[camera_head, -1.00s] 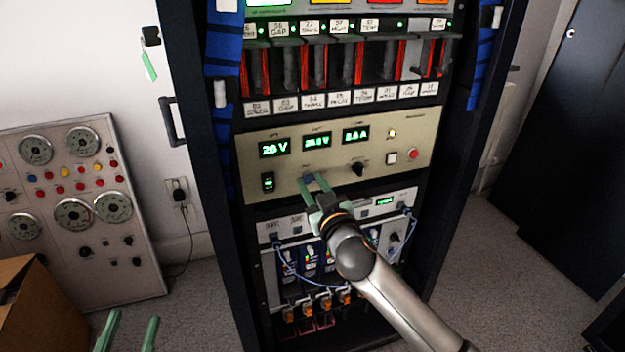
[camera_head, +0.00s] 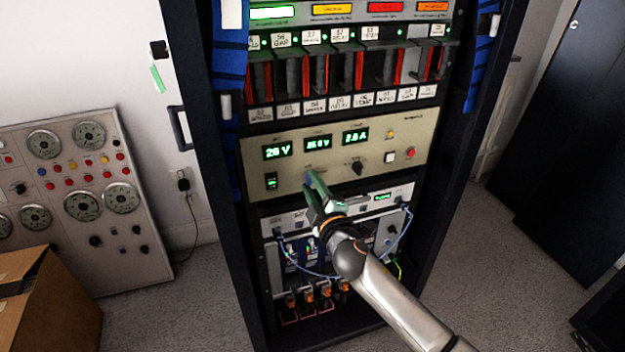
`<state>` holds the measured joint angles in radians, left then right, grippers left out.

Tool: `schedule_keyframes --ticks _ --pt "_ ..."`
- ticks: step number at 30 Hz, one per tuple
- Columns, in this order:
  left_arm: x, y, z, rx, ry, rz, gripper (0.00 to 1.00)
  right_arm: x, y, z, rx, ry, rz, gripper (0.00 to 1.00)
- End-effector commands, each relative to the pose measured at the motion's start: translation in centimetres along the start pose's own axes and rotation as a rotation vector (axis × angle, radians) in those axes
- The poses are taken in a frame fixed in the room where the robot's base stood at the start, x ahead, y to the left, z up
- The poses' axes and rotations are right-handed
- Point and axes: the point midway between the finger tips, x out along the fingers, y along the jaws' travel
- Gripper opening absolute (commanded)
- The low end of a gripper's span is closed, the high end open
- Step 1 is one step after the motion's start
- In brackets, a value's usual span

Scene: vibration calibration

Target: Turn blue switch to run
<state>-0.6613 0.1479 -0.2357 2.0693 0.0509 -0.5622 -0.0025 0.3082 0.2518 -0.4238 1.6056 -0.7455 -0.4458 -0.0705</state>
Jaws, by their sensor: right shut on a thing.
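The blue switch (camera_head: 309,176) sits on the lower part of the beige power panel (camera_head: 400,166), between a black rocker switch and a black knob. Only a little blue shows, as the green fingers cover most of it. My right gripper (camera_head: 311,183) reaches up from the lower right and is shut on the blue switch at the panel face. The switch's marking and exact angle are hidden. My left gripper is not in view.
The black rack (camera_head: 208,150) frames the panel. Slotted modules with red strips (camera_head: 345,70) sit above; a unit with blue cables (camera_head: 300,270) sits below. A gauge console (camera_head: 75,225) and cardboard box (camera_head: 60,310) stand at the left.

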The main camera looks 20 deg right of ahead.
Motion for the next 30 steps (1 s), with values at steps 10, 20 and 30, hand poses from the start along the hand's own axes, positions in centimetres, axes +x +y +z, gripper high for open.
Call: schedule_keyframes --ticks 10,20,30 --pt "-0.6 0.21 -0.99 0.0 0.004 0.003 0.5 -0.02 -0.1 0.0 -0.279 0.0 -0.002 0.0" --pt "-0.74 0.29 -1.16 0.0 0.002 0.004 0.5 -0.02 -0.2 0.04 -0.425 0.0 -0.001 0.0" --pt "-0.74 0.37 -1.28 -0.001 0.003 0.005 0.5 -0.01 -0.27 0.07 -0.46 0.0 -0.001 0.0"
